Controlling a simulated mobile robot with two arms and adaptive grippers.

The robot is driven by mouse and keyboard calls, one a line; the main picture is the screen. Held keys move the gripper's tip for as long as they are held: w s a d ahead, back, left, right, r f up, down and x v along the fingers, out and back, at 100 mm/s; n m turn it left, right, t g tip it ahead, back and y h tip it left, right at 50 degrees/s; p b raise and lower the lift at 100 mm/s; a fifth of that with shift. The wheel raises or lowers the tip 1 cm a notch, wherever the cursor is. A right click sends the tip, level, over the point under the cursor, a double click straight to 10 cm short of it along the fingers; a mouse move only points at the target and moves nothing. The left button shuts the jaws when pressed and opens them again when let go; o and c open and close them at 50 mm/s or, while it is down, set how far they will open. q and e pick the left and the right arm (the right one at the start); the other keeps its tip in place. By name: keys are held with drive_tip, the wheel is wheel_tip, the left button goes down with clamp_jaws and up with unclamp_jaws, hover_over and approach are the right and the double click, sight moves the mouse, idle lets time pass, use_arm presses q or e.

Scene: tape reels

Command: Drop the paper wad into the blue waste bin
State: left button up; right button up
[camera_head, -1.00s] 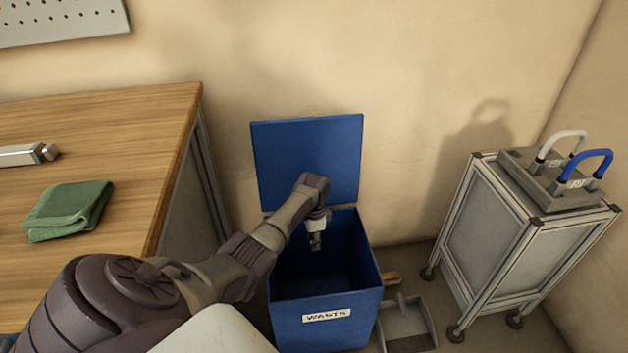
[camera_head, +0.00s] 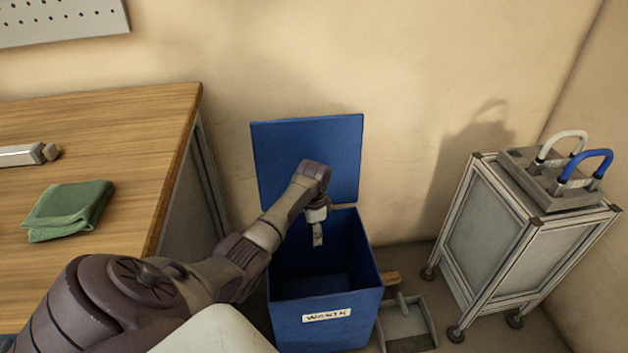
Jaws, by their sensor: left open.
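The blue waste bin (camera_head: 328,330) stands on the floor with its lid (camera_head: 300,135) raised against the wall and a white label on its front. My left gripper (camera_head: 318,240) points down over the bin's opening, near the back of it. It is open, and I see nothing held in it. I cannot make out the paper wad in this view; the bin's inside is dark and partly hidden by my left arm. My right gripper is not in view.
A wooden table (camera_head: 120,140) with a green cloth (camera_head: 68,210) and a metal bar (camera_head: 25,154) is at the left. A dustpan (camera_head: 405,325) lies right of the bin. A wheeled cart (camera_head: 490,230) with white and blue handles stands further right.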

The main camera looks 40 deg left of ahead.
use_arm(q)
wheel_tip(320, 180, up, 8)
drive_tip(key=shift+r, duration=0.15)
idle(0.6)
